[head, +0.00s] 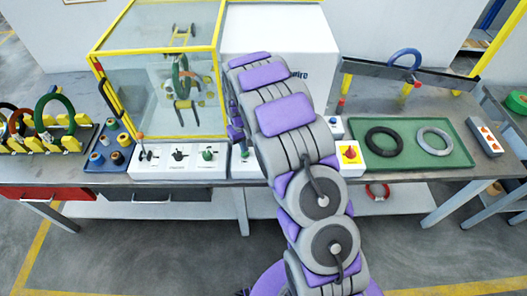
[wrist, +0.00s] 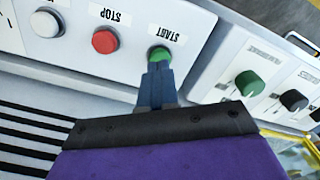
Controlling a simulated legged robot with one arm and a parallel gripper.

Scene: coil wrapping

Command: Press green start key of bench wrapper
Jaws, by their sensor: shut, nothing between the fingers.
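The green start key (wrist: 160,56) shows in the wrist view on a white panel, below an upside-down START label. My gripper (wrist: 157,68) is shut and empty, its fingertips at the key and overlapping its lower edge. I cannot tell whether they touch it or whether the key is pushed in. A red STOP button (wrist: 105,41) is left of the start key on the same panel. In the head view the bench wrapper (head: 160,70) is a clear box with a yellow frame. My arm hides the start key and my gripper there.
A panel with a green knob (wrist: 249,84) and a black knob (wrist: 293,100) adjoins on the right. A white button (wrist: 46,23) is left of STOP. The green tray (head: 455,155) holds a black and a grey ring. A red-and-yellow emergency stop (head: 350,152) is right of my arm.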

